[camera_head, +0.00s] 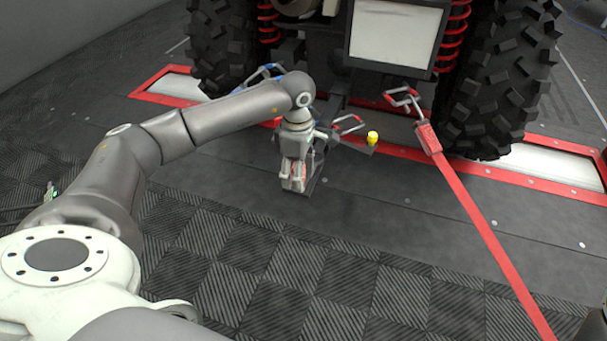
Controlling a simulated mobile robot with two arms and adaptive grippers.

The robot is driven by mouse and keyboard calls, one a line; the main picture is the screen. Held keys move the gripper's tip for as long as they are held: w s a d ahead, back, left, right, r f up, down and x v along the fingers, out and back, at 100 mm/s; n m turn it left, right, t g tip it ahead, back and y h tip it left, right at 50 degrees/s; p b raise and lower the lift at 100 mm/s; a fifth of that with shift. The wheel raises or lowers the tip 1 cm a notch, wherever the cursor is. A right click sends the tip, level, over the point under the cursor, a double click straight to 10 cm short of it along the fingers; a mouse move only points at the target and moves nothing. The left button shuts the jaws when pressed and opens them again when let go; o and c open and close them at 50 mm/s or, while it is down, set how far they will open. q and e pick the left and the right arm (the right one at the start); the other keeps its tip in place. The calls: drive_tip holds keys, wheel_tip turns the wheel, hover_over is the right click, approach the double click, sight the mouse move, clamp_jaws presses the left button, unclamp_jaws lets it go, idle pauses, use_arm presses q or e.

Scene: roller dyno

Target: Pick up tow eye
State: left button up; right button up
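My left arm reaches in from the left, and its gripper (296,184) points down at the dark floor panel in front of the vehicle. An orange-red patch shows at its fingers; I cannot tell whether this is a held object or part of the gripper. The fingers' opening is not clear. I cannot identify the tow eye with certainty. A small yellow piece (372,138) stands on a dark bracket to the right of the gripper, apart from it. A red-and-grey loop (349,124) shows just behind the gripper. My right gripper is not in view.
A vehicle with knobby tires (497,75) stands behind, over red-framed rollers (555,163). A red strap (475,213) with a hook (403,97) runs down to the lower right. The checkered floor (290,275) in front is mostly clear.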

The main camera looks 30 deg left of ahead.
use_arm(q)
clamp_jaws()
idle(0.5)
drive_tip(key=shift+r, duration=0.1)
